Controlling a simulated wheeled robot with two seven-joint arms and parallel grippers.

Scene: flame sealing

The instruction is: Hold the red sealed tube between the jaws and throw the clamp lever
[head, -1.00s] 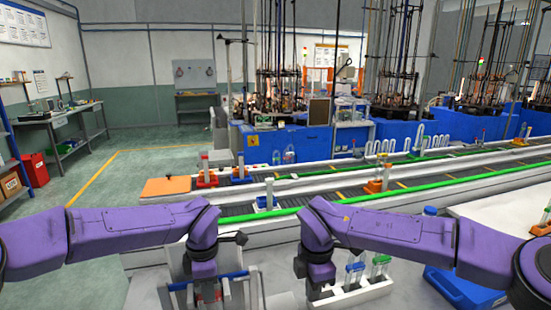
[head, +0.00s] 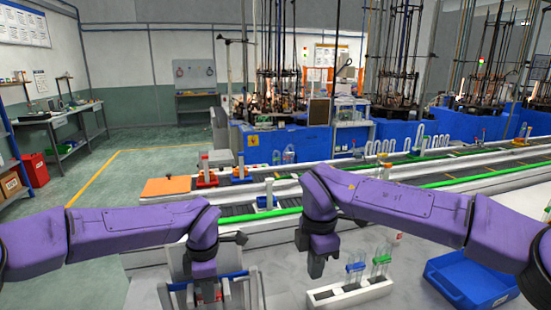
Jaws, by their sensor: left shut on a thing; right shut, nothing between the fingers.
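My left gripper (head: 208,291) points down at the grey stand with a blue crossbar (head: 236,274) at the front of the table. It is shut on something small. The red sealed tube cannot be made out clearly there, as my wrist and the crossbar cover most of it. I cannot tell whether the tube is between the jaws of the clamp, and the clamp lever is not clearly visible.
The white rack holds a blue-capped tube (head: 356,268) and a green-capped tube (head: 381,261). A blue tray (head: 470,282) lies at the right. Conveyors with green rails (head: 470,182) run behind my arms. Some bare table shows between the stand and rack.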

